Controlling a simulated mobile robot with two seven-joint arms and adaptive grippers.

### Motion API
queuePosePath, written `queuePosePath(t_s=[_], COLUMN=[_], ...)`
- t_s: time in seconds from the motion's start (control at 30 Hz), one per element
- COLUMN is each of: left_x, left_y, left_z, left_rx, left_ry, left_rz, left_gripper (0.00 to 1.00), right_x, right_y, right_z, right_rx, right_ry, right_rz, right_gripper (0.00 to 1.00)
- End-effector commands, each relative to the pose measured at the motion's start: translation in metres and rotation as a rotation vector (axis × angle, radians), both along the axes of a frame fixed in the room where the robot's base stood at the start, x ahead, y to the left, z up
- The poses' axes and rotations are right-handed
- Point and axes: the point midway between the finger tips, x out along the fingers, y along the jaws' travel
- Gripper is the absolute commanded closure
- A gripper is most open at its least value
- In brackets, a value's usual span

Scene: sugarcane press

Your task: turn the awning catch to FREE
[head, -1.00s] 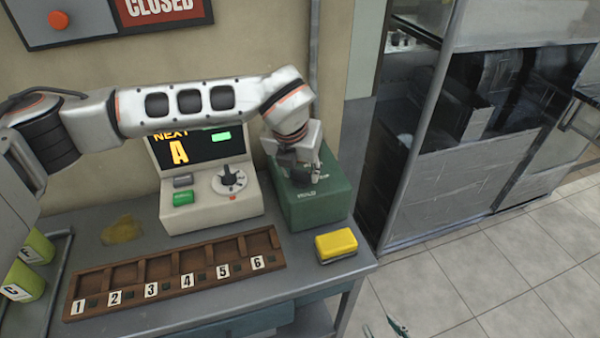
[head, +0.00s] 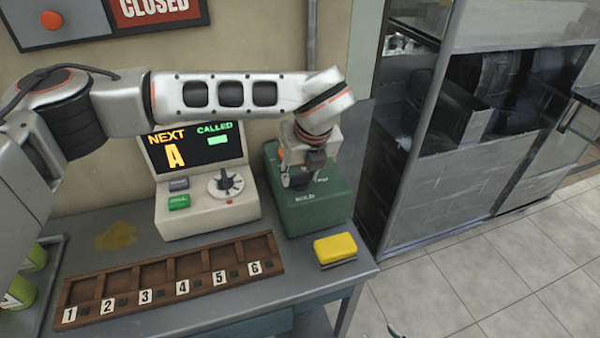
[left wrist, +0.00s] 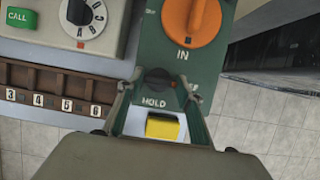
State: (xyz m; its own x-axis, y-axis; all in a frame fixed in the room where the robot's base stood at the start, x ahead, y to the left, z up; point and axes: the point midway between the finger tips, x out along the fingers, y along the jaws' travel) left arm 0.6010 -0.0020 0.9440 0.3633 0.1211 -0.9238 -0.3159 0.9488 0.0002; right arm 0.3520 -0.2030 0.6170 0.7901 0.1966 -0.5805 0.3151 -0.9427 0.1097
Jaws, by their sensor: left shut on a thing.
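The awning catch is a dark round knob (left wrist: 158,80) with a small red mark on its right side in the left wrist view. It sits on the green box (head: 330,212), above the word HOLD. A second label to the right is partly covered by a finger. My left gripper (head: 300,180) reaches down onto the top of the box from above. In the left wrist view its two fingers (left wrist: 157,86) stand on either side of the knob and are shut on it. My right gripper is not clearly seen.
An orange knob (left wrist: 191,20) marked IN sits on the same box. A cream console (head: 208,207) stands to the left. A numbered wooden rack (head: 165,283) and a yellow block (head: 335,247) lie in front. Floor is open at the right.

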Motion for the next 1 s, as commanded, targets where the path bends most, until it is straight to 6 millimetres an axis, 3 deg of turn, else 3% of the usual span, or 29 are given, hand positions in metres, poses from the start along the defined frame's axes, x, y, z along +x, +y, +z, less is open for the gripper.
queuePosePath(t_s=[0.43,0.47,0.5,0.87,1.0], left_x=[0.000,0.000,0.000,0.000,-0.004], left_y=[0.000,0.000,0.000,0.000,-0.002], left_z=[0.000,0.000,0.000,0.001,0.013], left_rx=[-0.001,0.000,0.000,0.000,-0.001], left_ry=[0.002,0.002,0.002,0.000,-0.002], left_rz=[0.011,0.010,0.010,0.009,0.007], left_gripper=[0.86,0.56,0.47,0.47,0.47], right_x=[0.000,0.000,0.001,0.002,0.001], right_y=[0.000,0.000,0.000,-0.001,-0.001], right_z=[0.000,0.000,0.000,0.000,0.000], right_rx=[0.000,0.000,0.000,-0.003,-0.002], right_ry=[-0.001,-0.001,-0.001,-0.001,-0.001], right_rz=[-0.001,-0.001,-0.001,-0.001,-0.001], right_gripper=[0.60,0.60,0.60,0.60,0.60])
